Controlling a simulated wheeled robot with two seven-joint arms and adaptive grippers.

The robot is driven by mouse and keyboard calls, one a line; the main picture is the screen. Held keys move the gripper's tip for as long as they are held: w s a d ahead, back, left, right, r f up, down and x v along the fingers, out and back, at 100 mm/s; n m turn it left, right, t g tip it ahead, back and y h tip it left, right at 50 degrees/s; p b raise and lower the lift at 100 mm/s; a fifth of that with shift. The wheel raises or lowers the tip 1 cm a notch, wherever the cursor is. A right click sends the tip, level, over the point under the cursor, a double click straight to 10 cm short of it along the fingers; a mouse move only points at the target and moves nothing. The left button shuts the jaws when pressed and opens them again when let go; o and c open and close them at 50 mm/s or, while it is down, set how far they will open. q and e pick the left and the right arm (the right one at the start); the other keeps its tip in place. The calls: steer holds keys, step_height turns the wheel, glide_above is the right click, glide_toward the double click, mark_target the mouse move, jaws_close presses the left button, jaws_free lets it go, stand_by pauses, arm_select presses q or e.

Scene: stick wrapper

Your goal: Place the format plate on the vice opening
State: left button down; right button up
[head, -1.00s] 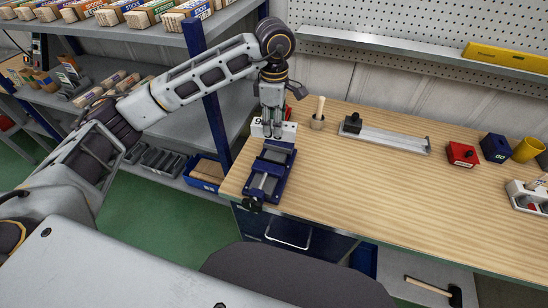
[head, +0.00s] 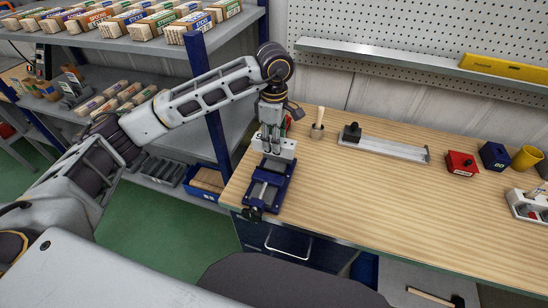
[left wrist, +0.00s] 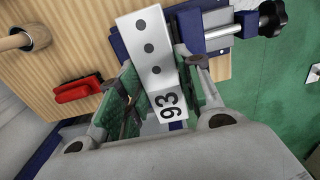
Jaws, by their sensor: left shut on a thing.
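The white format plate (head: 286,150), marked 93 and with black dots, is held by my left gripper (head: 272,140) over the rear part of the blue vice (head: 269,189). In the left wrist view the plate (left wrist: 147,40) lies between the green-padded fingers of my left gripper (left wrist: 163,92), which is shut on it. Part of the vice (left wrist: 200,28) shows beyond the plate there. I cannot tell whether the plate touches the vice. The vice opening is partly hidden by the plate and gripper. My right gripper is not in view.
A red object (left wrist: 78,90) lies close to the fingers. A grey rail (head: 384,146) lies farther right. The shelf post (head: 208,100) is close on the left. The table's middle is clear.

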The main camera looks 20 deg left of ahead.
arm_select(q)
step_height(320, 180, down, 3)
steer(key=shift+f, duration=0.45)
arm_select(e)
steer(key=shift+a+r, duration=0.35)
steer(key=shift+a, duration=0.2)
arm_select(q)
steer(key=shift+f, duration=0.1)
steer(key=shift+f+p, duration=0.6)
steer(key=shift+f, duration=1.1)
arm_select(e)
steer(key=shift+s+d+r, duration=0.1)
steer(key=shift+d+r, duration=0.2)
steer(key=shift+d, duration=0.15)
arm_select(q)
steer(key=shift+f, duration=0.2)
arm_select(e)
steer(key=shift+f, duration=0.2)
arm_select(q)
steer(key=c, duration=1)
jaws_free()
steer(key=shift+o, duration=0.2)
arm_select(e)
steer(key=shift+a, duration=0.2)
